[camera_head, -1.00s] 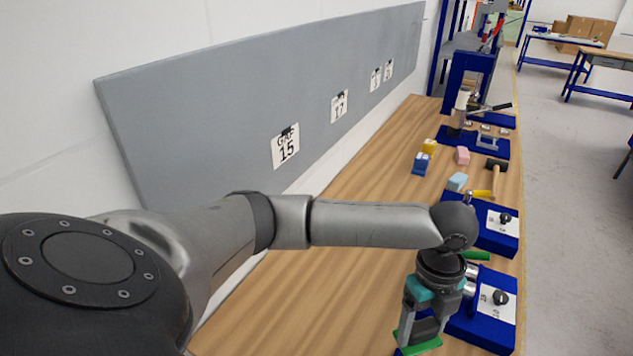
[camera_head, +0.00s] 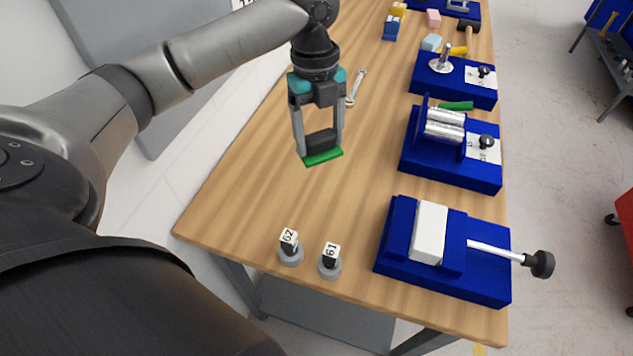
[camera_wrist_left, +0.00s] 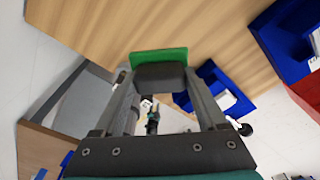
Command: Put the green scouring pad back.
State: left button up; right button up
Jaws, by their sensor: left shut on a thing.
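The green scouring pad (camera_head: 322,157) is a thin flat green slab under a dark block. My left gripper (camera_head: 321,140) is shut on the dark block, with one finger on each side and the pad at the bottom. The pad also shows in the left wrist view (camera_wrist_left: 158,56), beyond the dark block (camera_wrist_left: 160,77). The gripper points down over the wooden table, left of the blue fixtures. The pad appears to be above the table, though the gap is hard to judge. My right gripper is not in view.
A blue fixture with a white block (camera_head: 429,232) and a black-knobbed rod is at the front right. Behind it stands a blue fixture with silver rollers (camera_head: 445,127). Another green item (camera_head: 456,105) lies beyond. Posts marked 62 (camera_head: 290,247) and 61 (camera_head: 330,260) stand near the front edge. A wrench (camera_head: 356,87) lies behind.

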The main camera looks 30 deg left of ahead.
aim_at(317, 148)
pick_arm(q)
notch_tip(317, 148, down, 16)
jog(key=shift+f+b, duration=0.1)
jog(key=shift+b, duration=0.8)
jog(key=shift+f, duration=0.1)
jog(key=o, duration=1.2)
jog(key=shift+o, duration=0.2)
jog(key=r, duration=0.8)
jog(key=a+r+p, duration=0.1)
jog(key=r, duration=0.3)
jog(key=shift+w+r, duration=0.1)
jog(key=shift+w, duration=0.3)
